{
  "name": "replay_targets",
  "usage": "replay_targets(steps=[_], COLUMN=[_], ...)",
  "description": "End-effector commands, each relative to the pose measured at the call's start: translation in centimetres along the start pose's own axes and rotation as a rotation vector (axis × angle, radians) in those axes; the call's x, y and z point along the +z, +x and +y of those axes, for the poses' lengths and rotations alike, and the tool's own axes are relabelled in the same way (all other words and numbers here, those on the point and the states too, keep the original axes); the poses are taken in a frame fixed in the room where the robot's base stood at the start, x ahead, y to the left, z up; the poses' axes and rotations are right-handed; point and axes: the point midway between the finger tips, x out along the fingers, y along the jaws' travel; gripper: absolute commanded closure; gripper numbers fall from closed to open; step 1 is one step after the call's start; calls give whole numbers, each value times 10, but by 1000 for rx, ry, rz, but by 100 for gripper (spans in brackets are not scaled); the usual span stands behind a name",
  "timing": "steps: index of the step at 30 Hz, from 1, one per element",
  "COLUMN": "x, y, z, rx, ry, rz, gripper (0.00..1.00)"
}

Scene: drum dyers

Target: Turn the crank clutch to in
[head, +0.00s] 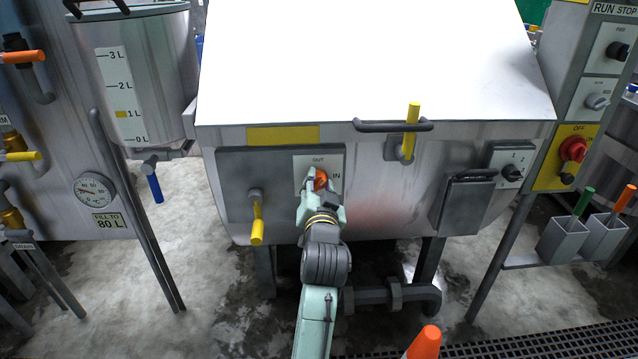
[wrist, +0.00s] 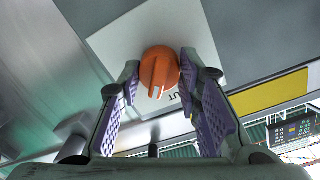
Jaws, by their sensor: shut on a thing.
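The crank clutch is an orange knob (head: 321,180) on a white plate (head: 303,162) marked OUT at the top and IN at the right, on the front of the steel drum machine. My gripper (head: 318,184) is at the knob, its fingers on either side of it. In the wrist view the orange knob (wrist: 158,68) sits between the fingertips of my gripper (wrist: 160,76), which is shut on it. A pale line on the knob appears to point toward the OUT lettering. In the head view my fingers partly hide the knob.
A yellow-handled crank (head: 257,222) hangs to the left of the plate. Another yellow handle (head: 411,125) stands by a dark bar above right. A switch box (head: 508,165) is further right. An orange cone (head: 425,342) stands on the floor near my arm.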

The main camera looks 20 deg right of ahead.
Motion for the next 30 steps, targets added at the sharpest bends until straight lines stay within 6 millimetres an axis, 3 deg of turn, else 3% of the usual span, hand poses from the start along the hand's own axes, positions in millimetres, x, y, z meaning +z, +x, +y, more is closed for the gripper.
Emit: replay_targets(steps=[18, 30], x=[-1, -1], y=[0, 0], z=[0, 1], rx=[-7, -9], ry=[574, 817], rz=[-25, -35], gripper=[96, 96])
